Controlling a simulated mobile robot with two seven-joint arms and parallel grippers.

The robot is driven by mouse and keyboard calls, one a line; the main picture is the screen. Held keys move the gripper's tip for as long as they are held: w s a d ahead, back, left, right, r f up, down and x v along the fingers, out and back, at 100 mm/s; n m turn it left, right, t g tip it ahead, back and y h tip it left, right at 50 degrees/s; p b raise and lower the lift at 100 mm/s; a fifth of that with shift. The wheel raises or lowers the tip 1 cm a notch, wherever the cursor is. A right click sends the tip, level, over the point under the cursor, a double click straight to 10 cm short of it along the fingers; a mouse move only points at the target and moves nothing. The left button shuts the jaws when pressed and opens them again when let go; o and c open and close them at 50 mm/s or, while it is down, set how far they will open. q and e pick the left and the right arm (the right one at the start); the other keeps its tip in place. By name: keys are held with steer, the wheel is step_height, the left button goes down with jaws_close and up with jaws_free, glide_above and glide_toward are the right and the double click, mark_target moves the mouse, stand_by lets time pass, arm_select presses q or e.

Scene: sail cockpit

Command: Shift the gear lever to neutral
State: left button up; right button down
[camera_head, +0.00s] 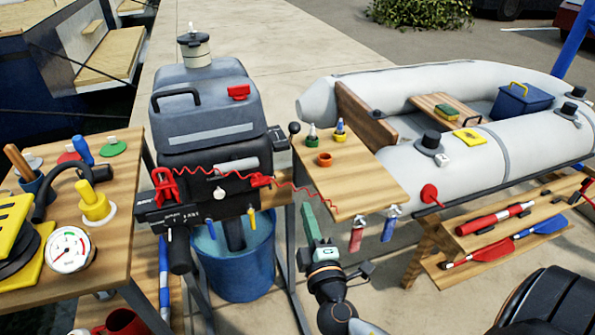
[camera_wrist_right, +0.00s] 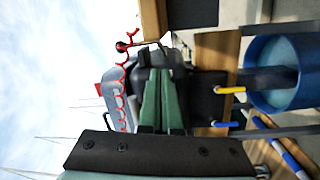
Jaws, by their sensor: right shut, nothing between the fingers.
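The gear lever is a short black lever with a round black knob (camera_head: 294,127) at the right side of the grey and black outboard motor (camera_head: 205,110). It leans up and to the right. In the right wrist view, which is turned sideways, a dark knob on a thin rod (camera_wrist_right: 121,46), probably this lever, shows above the fingertips beside the red cord. My right gripper (camera_head: 307,210), with green fingers, is shut and empty, below the knob and apart from it. Its fingers (camera_wrist_right: 160,72) point toward the motor in the wrist view. My left gripper is out of view.
A red coiled cord (camera_head: 284,184) runs from the motor toward the right table (camera_head: 375,190), close above my right gripper. A blue water bucket (camera_head: 238,268) stands under the motor. The left table (camera_head: 120,240) holds a gauge and tools. A grey inflatable boat (camera_head: 400,160) lies at the right.

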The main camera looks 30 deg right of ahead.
arm_select(q)
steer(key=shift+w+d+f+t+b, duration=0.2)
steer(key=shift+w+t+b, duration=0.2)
steer(key=shift+b, duration=0.7)
arm_select(e)
step_height(320, 180, up, 4)
steer(key=n+t+h, duration=0.1)
steer(key=t, duration=0.1)
steer(key=shift+d+r+t+h, duration=0.1)
steer(key=shift+t+h, duration=0.2)
steer(key=shift+h, duration=0.1)
steer(key=p, duration=0.3)
glide_toward(295, 132)
steer(key=x, duration=0.3)
steer(key=shift+x, duration=1.2)
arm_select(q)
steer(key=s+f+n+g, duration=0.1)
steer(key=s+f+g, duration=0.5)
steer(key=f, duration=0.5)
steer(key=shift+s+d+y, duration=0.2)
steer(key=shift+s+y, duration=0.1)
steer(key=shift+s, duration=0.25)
arm_select(e)
steer(key=shift+w+d+r, duration=0.25)
steer(key=shift+w+d, duration=0.05)
steer(key=shift+w, duration=0.35)
